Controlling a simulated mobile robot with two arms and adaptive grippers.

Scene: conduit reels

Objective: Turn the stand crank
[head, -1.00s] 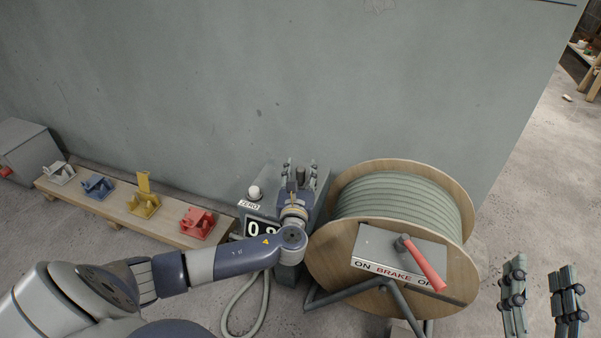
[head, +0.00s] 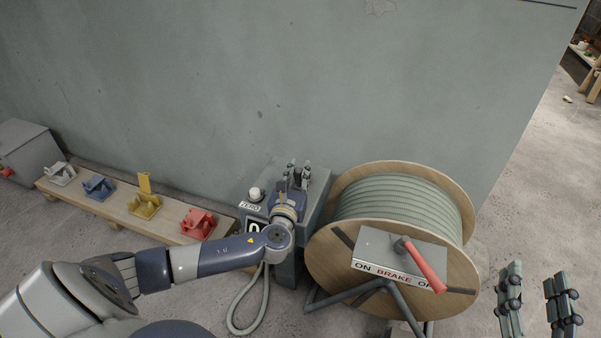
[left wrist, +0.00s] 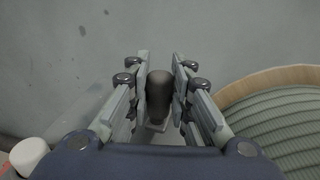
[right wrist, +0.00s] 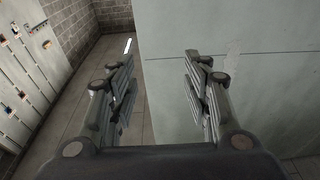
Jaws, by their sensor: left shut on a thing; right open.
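My left gripper (head: 299,174) is at the grey stand box (head: 318,205) left of the reel. In the left wrist view (left wrist: 160,95) its fingers are shut on a dark, rounded crank handle (left wrist: 159,94). The rest of the crank is hidden by the gripper and arm. The cable reel (head: 400,205) has wooden flanges, grey-green conduit and a dark bar across its front face. My right gripper (head: 537,300) is open and empty at the lower right; its fingers stand apart in the right wrist view (right wrist: 158,85).
A brake box (head: 400,250) with a red lever (head: 424,264) stands before the reel, the lever slanting toward OFF. A white ZERO button (head: 255,194) and a mostly covered counter (head: 254,227) are beside my left arm. A low bench (head: 120,214) holds several coloured clamps.

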